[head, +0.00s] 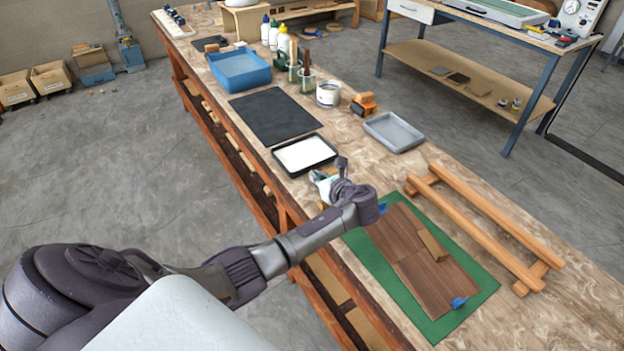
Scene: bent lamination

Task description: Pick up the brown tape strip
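A short tan-brown strip (433,245) lies across the dark wood boards (404,233) on the green mat (385,285). It looks thick, and I cannot tell for sure that it is the brown tape strip. A blue tape piece (459,302) sits at the boards' near edge, and another (382,208) at the far edge, partly beside my arm. My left gripper (325,182) is beyond the mat's far left corner, near the white-filled tray, apart from the strip. My wrist hides much of it, so its opening is unclear. My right gripper is out of view.
A wooden frame of rails (480,225) lies right of the mat. Beyond my gripper are a black tray (306,154), a grey tray (394,132), a black mat (275,116), a blue bin (239,70) and an orange tape dispenser (364,104). The bench's near right is clear.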

